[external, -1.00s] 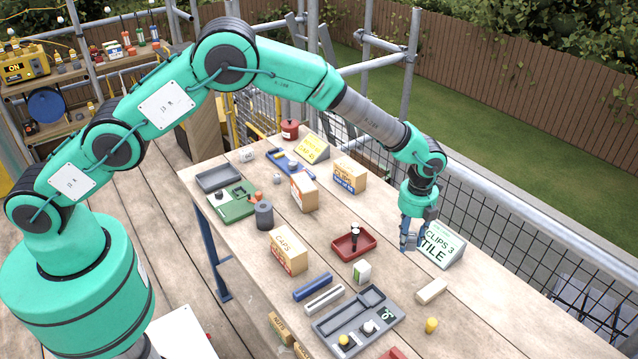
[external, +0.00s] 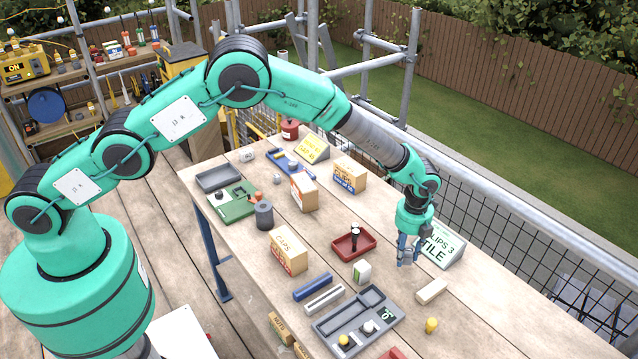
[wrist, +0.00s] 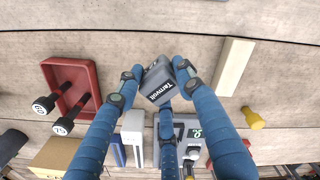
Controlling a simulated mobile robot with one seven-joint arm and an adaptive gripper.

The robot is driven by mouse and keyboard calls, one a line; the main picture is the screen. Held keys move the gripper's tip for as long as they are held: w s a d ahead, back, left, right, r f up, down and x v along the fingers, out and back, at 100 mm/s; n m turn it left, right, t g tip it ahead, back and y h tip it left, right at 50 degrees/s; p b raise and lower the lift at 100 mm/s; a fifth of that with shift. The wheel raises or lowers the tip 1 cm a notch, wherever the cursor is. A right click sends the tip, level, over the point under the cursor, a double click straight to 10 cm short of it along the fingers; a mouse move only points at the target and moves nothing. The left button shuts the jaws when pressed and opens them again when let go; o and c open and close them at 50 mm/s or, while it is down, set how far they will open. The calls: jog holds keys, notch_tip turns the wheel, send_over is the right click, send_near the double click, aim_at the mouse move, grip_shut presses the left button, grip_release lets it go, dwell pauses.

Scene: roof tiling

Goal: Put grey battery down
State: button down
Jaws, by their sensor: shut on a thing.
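The grey battery (wrist: 158,82) with "Tamwolf" lettering is between the blue fingers of my gripper (wrist: 155,75) in the wrist view. My gripper is shut on it. The battery is mostly hidden by the fingers there. I cannot tell whether the battery touches the tabletop.
A red tray (external: 353,243) with dark-handled items lies left of my gripper. A cream block (external: 432,291) and a yellow piece (external: 431,325) lie in front. The sign (external: 442,250) stands close at right.

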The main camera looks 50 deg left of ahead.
aim_at(404, 260)
jog(key=shift+f, duration=1.85)
jog(key=shift+f, duration=0.1)
jog(key=c, duration=1.2)
grip_release()
jog(key=shift+o, duration=0.2)
jog(key=shift+r, duration=6.1)
